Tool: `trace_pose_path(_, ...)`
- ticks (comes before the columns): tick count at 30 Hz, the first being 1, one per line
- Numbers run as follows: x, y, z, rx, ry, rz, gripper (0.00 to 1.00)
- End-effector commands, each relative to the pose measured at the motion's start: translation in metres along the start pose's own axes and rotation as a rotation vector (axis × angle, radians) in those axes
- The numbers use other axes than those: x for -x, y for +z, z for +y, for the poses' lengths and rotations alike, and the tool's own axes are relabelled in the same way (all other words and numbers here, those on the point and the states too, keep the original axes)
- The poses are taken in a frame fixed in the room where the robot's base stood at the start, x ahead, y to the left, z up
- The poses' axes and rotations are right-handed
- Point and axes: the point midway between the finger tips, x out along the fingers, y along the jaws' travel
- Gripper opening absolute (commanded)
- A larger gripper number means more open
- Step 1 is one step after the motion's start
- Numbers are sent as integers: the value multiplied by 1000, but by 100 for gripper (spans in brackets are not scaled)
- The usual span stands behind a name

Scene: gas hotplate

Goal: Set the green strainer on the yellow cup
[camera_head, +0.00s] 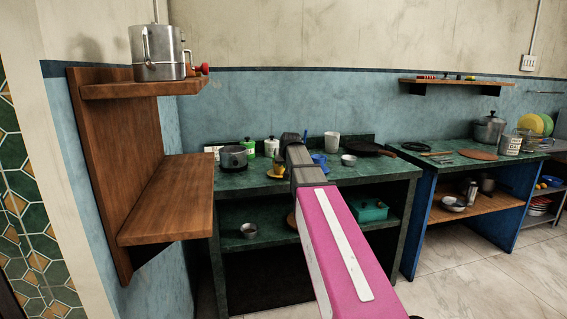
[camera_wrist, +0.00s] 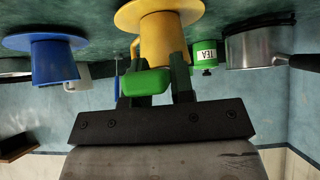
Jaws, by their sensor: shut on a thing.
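My gripper (camera_wrist: 164,88) is shut on the green strainer (camera_wrist: 147,83), of which a rounded green part shows between and in front of the dark fingers. The wrist view is upside down. The yellow cup (camera_wrist: 164,42) stands upright on its yellow saucer (camera_wrist: 128,16), just beyond the fingers. The strainer is near the cup's rim; I cannot tell whether they touch. In the head view the yellow cup (camera_head: 275,168) shows just left of my gripper (camera_head: 303,142), partly covered by my arm. The strainer is hidden there.
A blue cup (camera_wrist: 54,62) on a saucer stands beside the yellow cup. On the other side are a green TEA tin (camera_wrist: 203,56) and a metal pot (camera_wrist: 250,48). A wooden shelf (camera_head: 168,200) juts out at left.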

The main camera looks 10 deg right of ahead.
Motion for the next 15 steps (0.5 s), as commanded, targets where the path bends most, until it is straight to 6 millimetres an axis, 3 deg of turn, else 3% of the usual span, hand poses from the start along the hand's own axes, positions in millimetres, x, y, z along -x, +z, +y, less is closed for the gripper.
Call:
trace_pose_path(8,-4,4,0,0,0,0,0)
trace_pose_path(9,-4,4,0,0,0,1,26)
trace_pose_path(11,-4,4,0,0,0,1,45)
trace_pose_path(12,-4,4,0,0,0,1,52)
trace_pose_path(15,-4,3,0,0,0,0,52)
